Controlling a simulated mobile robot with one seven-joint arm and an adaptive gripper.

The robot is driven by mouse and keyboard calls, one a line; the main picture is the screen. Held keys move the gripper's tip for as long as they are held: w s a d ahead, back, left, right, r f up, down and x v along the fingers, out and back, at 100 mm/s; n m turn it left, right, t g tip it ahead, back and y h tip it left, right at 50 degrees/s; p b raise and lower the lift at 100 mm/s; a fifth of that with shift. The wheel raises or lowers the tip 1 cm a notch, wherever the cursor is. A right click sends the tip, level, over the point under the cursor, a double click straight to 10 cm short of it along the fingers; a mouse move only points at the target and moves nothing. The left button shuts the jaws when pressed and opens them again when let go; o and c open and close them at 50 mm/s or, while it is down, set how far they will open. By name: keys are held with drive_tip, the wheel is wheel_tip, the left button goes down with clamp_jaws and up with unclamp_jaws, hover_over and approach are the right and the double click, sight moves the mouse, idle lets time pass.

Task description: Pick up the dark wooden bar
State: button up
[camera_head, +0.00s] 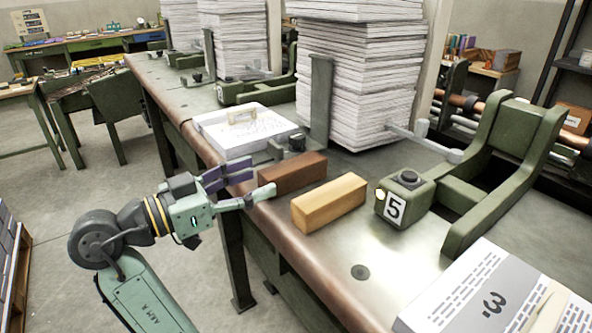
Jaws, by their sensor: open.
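The dark wooden bar (293,173) is a reddish-brown block lying on the metal bench (357,238), near its rounded front edge. My gripper (258,182) is open at the left end of the bar. One finger is purple and on the far side; the other is pale green and on the near side, its tip close to the bar's left end. I cannot tell whether either finger touches the bar. A lighter tan wooden bar (329,202) lies just in front and to the right of the dark one, apart from it.
A green box marked 5 (404,198) stands right of the tan bar. Tall paper stacks (358,85) rise behind, beside a green upright plate (320,100). A white tray of paper (243,128) sits behind my gripper. Printed sheets (490,300) lie at lower right. The bench's front corner is clear.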

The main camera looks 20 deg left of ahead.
sight(280, 169)
drive_tip(key=x, duration=0.2)
drive_tip(key=p+x, duration=0.1)
drive_tip(key=x, duration=0.1)
drive_tip(key=p+x, duration=0.1)
drive_tip(key=x, duration=0.1)
drive_tip(key=shift+s+d+r, duration=0.15)
drive_tip(key=shift+r, duration=0.1)
drive_tip(key=shift+c, duration=0.2)
clamp_jaws()
drive_tip(key=shift+r, duration=0.1)
wheel_tip(280, 169, up, 10)
drive_tip(key=shift+f+b, duration=0.1)
drive_tip(key=shift+b, duration=0.55)
drive_tip(key=shift+s, duration=0.1)
